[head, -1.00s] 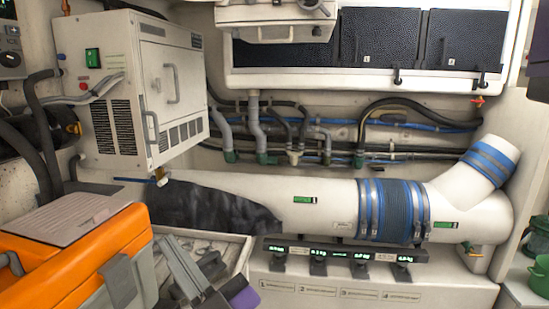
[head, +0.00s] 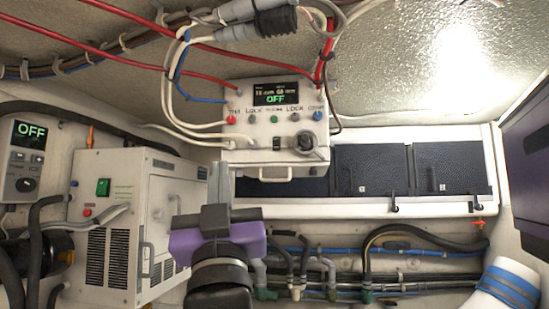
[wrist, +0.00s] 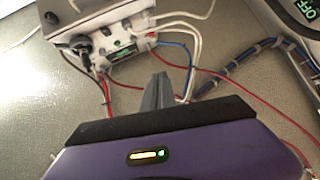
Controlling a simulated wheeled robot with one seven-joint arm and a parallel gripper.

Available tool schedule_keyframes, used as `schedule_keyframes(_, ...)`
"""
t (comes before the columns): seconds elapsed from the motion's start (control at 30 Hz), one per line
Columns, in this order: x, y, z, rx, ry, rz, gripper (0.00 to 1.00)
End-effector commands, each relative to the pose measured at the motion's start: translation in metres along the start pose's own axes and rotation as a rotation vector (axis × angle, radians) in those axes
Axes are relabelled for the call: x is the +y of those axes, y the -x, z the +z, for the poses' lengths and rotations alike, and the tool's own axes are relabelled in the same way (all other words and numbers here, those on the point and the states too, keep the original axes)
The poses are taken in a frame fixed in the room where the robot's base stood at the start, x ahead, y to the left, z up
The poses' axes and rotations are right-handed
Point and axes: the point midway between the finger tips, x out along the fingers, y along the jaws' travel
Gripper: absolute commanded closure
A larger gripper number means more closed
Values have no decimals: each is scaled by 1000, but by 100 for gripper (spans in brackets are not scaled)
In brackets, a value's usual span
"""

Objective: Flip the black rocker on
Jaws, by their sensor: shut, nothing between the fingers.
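A white control box (head: 275,115) hangs under the ceiling, its display (head: 275,93) reading OFF. A small black rocker (head: 277,143) sits on its lower front, left of a black round knob (head: 307,141). Coloured buttons line the row above. My gripper (head: 221,168) is shut and empty, its grey fingers pointing up, below and left of the box in the head view. In the wrist view the fingers (wrist: 160,82) point toward the box (wrist: 105,25), apart from it as far as I can tell.
Red, white and blue cables (head: 180,90) run around the box. A white cabinet with a green switch (head: 103,187) stands at left, beside another panel reading OFF (head: 27,132). Dark locker doors (head: 370,170) lie behind. A dark purple-edged panel (head: 527,150) is at right.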

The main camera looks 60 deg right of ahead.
Motion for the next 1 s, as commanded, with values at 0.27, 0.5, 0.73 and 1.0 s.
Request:
schedule_keyframes(0.27, 58, -30, -10, -119, 71, 207, 100)
schedule_keyframes(0.5, 69, -22, 20, -243, 100, 257, 100)
schedule_keyframes(0.73, 69, -21, 22, -252, 98, 256, 100)
schedule_keyframes(1.0, 72, -30, 23, -250, 99, 257, 100)
